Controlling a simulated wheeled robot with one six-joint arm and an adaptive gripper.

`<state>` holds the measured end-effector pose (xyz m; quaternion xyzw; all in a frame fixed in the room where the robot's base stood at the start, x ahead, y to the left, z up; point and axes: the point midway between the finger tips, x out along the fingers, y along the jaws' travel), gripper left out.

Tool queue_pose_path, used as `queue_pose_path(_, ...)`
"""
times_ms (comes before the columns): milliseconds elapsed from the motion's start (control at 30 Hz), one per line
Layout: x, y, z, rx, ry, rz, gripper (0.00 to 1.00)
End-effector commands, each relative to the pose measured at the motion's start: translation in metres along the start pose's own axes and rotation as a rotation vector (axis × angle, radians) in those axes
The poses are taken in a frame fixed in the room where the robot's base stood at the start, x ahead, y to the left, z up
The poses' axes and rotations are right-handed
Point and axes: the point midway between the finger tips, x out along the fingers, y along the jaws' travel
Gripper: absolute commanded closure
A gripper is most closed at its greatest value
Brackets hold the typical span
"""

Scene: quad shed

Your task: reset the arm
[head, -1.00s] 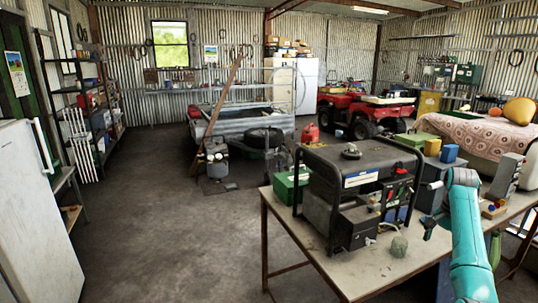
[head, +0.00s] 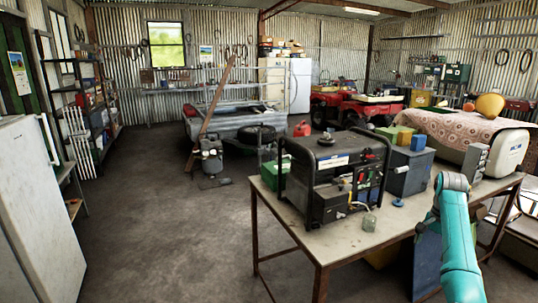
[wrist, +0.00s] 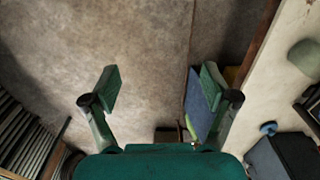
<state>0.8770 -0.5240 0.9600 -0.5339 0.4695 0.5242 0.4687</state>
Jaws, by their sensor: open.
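My arm, teal with a grey joint, rises at the lower right of the head view, in front of the workbench (head: 345,246). My gripper is out of sight in the head view. In the wrist view my gripper (wrist: 162,88) is open, with its two green fingers wide apart and nothing between them. It points down over the brown floor (wrist: 140,40), beside the edge of the pale bench top (wrist: 270,85). A blue panel (wrist: 196,100) shows below, partly behind the right finger.
A grey box (head: 474,162) stands behind my arm. A white fridge (head: 35,210) is at the left. The floor between is clear.

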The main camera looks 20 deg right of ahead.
Motion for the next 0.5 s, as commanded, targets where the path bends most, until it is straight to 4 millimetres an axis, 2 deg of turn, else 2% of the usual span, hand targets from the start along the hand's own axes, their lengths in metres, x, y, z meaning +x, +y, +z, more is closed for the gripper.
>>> queue_pose_path(267,0.040,-0.009,0.015,-0.043,0.030,-0.026,0.14)
queue_pose_path(500,0.096,-0.020,0.043,-0.110,0.072,-0.063,0.14)
